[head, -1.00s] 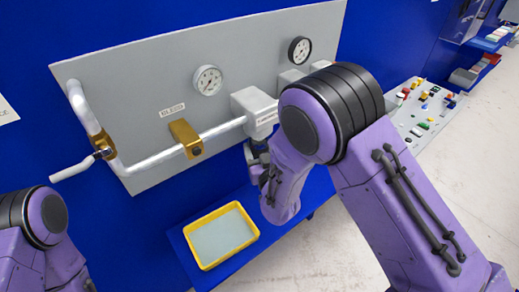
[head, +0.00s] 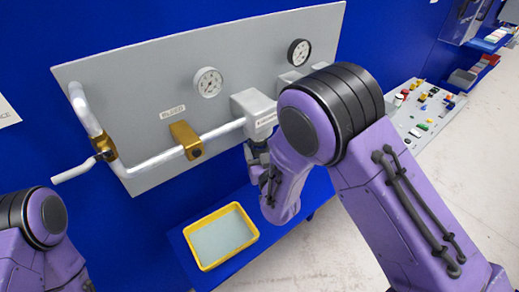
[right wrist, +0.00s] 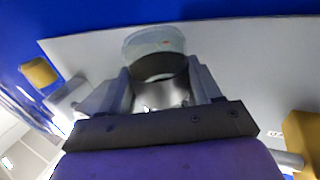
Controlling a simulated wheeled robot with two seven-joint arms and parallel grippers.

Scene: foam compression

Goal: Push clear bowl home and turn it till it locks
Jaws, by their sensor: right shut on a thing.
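The clear bowl (right wrist: 153,42) is pale and see-through, with a dark band near my fingers, in the right wrist view. My right gripper (right wrist: 160,88) is shut on it, one finger on each side. In the head view the right gripper (head: 258,152) is mostly hidden behind my forearm, just under the grey filter head (head: 256,112) on the pipe. The bowl cannot be made out there, so I cannot tell its seating or turn. My left arm shows at the lower left, but its gripper is out of the picture.
A yellow tray (head: 203,266) sits on the blue shelf below. A board of coloured parts (head: 425,110) stands at the right.

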